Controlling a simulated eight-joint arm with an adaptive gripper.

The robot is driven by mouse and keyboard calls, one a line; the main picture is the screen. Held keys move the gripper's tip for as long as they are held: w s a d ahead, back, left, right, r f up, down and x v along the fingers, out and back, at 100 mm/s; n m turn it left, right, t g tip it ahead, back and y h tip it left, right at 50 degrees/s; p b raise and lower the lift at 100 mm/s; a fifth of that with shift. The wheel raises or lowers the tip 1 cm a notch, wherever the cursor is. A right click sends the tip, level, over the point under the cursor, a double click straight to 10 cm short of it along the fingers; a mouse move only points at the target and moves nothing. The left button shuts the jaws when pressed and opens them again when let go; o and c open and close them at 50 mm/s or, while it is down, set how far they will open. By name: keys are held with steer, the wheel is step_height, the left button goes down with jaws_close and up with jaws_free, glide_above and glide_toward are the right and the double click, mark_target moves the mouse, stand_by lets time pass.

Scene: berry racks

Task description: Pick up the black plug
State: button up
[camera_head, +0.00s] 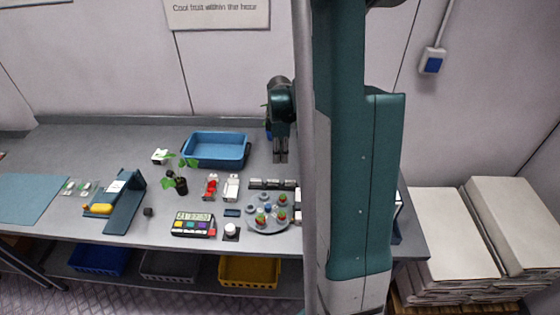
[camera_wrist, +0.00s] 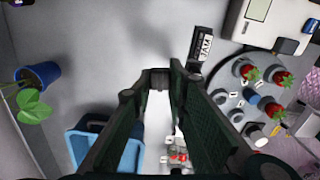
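My gripper (camera_head: 281,160) hangs fingers-down above the back of the table, behind the round grey plate.
The round plate (camera_head: 267,227) with berries and caps stands front of the gripper. A blue tray (camera_head: 216,149) is to its left. A potted plant (camera_head: 181,186), a keypad device (camera_head: 193,225) and a dark blue stand (camera_head: 125,206) occupy the middle and left. A blue-potted plant (camera_wrist: 40,75) shows beside the gripper.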

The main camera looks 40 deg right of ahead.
steer(key=shift+r, duration=0.7)
steer(key=shift+w+a, duration=0.15)
steer(key=shift+w, duration=0.35)
steer(key=w+a, duration=0.5)
steer(key=w, duration=1)
steer(key=m, duration=0.2)
glide_above(217, 156)
steer(key=shift+w+r, duration=0.15)
steer(key=shift+r, duration=0.2)
steer(key=shift+f, duration=0.1)
steer(key=shift+f+p, duration=0.3)
steer(key=shift+f, duration=2.75)
